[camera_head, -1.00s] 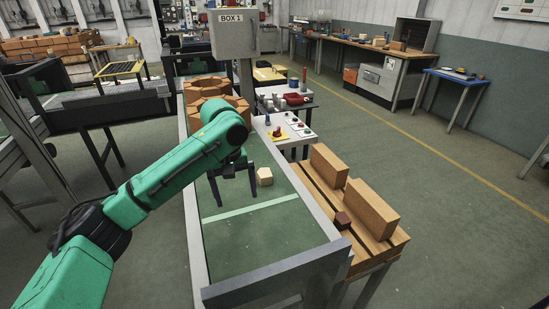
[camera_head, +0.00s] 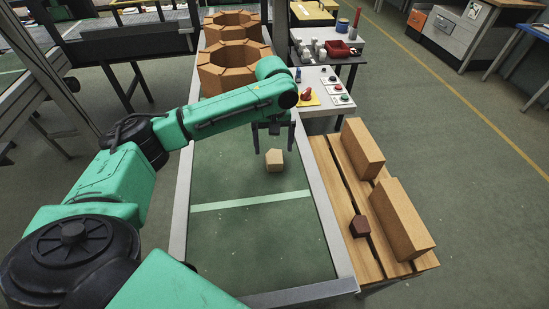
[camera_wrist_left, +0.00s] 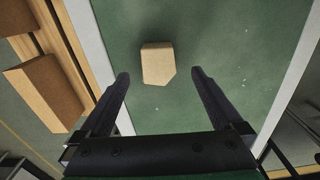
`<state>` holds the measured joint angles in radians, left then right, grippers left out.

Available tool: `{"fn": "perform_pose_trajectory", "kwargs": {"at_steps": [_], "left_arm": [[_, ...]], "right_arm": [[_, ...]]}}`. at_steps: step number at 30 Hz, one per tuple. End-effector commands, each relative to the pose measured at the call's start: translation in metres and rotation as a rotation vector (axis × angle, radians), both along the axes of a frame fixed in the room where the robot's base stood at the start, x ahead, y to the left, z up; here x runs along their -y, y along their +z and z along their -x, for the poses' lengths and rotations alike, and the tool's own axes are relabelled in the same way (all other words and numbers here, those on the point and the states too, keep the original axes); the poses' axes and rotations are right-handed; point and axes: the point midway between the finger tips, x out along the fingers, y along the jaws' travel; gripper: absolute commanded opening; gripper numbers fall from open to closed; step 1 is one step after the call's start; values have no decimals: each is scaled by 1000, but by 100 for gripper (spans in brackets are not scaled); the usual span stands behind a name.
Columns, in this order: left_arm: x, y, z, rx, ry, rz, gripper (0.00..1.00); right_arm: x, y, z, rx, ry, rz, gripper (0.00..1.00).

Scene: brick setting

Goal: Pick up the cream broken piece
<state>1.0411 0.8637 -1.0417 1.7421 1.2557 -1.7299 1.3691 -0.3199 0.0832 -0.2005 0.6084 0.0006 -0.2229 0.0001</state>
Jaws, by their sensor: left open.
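The cream broken piece (camera_head: 274,160) lies on the green conveyor belt (camera_head: 250,240), beyond the pale line across it. My left gripper (camera_head: 274,150) is open above the belt, its fingers pointing down close to the piece. In the left wrist view the piece (camera_wrist_left: 158,63) is a small block with one angled corner. It sits ahead of the open fingertips of my left gripper (camera_wrist_left: 160,75), nearer the left finger in that picture, with nothing held. My right gripper is not in view.
Metal rails (camera_head: 325,215) edge the belt. A wooden pallet table (camera_head: 355,245) on the right carries two tall tan bricks (camera_head: 405,220) and a small dark red piece (camera_head: 360,226). Rings of orange bricks (camera_head: 235,68) stand farther up the belt. A white table with buttons (camera_head: 328,90) stands beyond.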

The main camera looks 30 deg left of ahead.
Motion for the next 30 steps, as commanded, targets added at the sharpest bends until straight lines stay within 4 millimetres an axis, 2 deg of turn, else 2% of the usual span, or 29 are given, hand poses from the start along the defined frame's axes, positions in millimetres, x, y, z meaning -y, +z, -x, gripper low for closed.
{"fn": "perform_pose_trajectory", "kwargs": {"at_steps": [7, 10, 16, 20, 21, 23, 24, 30], "left_arm": [[-1, -42, 2, -4, 1, -1, 100], [-1, -54, 2, -2, -1, -1, 100], [-1, -56, 1, -1, -1, -1, 100], [-1, -56, 1, 0, -1, 0, 50], [-1, -55, 1, 0, -1, 0, 35], [-1, -55, 1, 0, -1, 0, 12], [-1, -55, 1, 1, -1, -1, 6], [-1, -54, 1, 1, -1, -1, 6]], "right_arm": [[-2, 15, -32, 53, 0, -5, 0], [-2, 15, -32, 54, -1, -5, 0], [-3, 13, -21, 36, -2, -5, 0], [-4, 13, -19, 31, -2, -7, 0], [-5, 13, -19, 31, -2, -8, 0], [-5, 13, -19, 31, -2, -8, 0], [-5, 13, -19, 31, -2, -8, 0], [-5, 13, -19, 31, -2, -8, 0]]}}
